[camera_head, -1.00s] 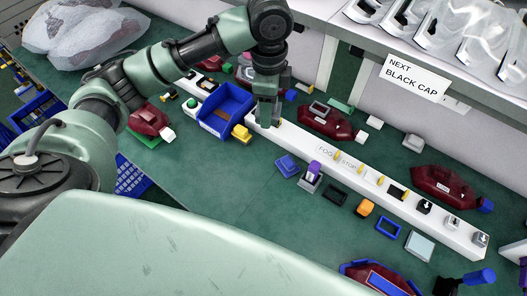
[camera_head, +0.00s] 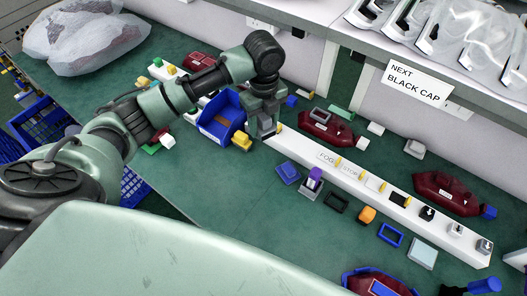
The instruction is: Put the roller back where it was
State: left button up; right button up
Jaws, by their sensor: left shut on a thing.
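My left gripper (camera_head: 266,126) points down over the left part of the long white rail (camera_head: 300,150), just right of the blue bin (camera_head: 222,118). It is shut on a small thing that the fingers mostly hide. A small dark bit shows at the fingertips, at the rail's top. I cannot tell if it touches the rail, nor make out for sure which thing is the roller. My right gripper is not in view.
A purple-topped piece (camera_head: 315,178), a blue square (camera_head: 288,173), a black frame (camera_head: 336,202) and an orange piece (camera_head: 367,215) lie in front. The green mat (camera_head: 230,205) is free at front left.

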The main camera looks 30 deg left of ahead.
aim_at(263, 160)
pick_arm(q)
notch_tip(263, 160, down, 14)
jog(key=shift+r+p, duration=0.15)
jog(key=shift+p, duration=0.3)
jog(key=shift+s+f, duration=0.25)
jog(key=shift+f, duration=0.3)
grip_shut()
jog(key=o, duration=1.4)
grip_release()
jog(key=shift+c, duration=0.2)
jog(key=shift+o, duration=0.7)
jog(key=shift+w+f, duration=0.1)
jog(key=shift+f, duration=0.05)
jog(key=shift+r, duration=0.55)
jog(key=shift+w+r+b, duration=0.15)
jog(key=shift+r+b, duration=0.25)
jog(key=shift+r, duration=5.85)
